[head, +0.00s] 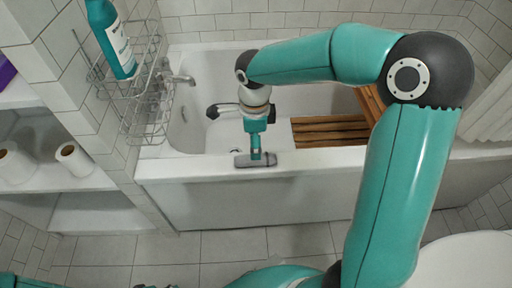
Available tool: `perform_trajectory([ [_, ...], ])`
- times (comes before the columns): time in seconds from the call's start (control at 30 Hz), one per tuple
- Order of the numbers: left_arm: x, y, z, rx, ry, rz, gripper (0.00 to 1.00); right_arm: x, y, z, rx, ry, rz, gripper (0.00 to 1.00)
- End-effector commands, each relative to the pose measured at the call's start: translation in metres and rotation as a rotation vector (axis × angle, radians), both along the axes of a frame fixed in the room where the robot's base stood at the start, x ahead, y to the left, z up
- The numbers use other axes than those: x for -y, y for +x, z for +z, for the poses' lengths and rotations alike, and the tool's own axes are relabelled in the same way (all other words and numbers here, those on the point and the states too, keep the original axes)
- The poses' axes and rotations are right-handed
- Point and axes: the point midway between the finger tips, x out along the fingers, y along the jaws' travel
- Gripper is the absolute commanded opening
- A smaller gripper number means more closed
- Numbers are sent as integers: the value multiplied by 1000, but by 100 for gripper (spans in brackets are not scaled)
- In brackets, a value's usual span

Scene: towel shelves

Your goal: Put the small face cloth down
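My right arm reaches from the lower right across to the bathtub. Its wrist points down at the tub's front rim, and the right gripper (255,150) is at its end, seen from above. A small flat grey piece (255,160) lies across the rim at the arm's tip. I cannot tell whether it is a folded face cloth or part of the gripper. The finger opening is too small to make out. No other cloth is clearly visible. My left gripper is not clearly seen; only bits of my body show along the bottom edge.
The white bathtub (215,205) spans the middle, with a wooden slatted rack (320,132) inside and a tap (180,79). A wire rack (145,115) holds a teal bottle (110,40). White shelves (85,180) at left hold paper rolls (74,160). Tiled floor (165,250) lies in front.

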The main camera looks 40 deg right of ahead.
Motion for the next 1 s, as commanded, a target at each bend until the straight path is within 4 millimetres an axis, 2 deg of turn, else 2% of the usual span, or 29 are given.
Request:
perform_trajectory([
  [0.03, 0, 0, 6, 0, 0, 0, 40, 0, 1, 15, 5, 0, 0, 73],
  [0.1, 0, 0, 10, 0, 0, 0, 40, -1, 0, 27, 4, 1, -1, 73],
  [0.3, 0, 0, 15, 0, 0, 0, 40, -1, 0, 47, 0, 0, 1, 73],
  [1.0, 0, 0, 15, 0, 0, 0, 40, -1, 0, 51, -1, 1, 0, 73],
])
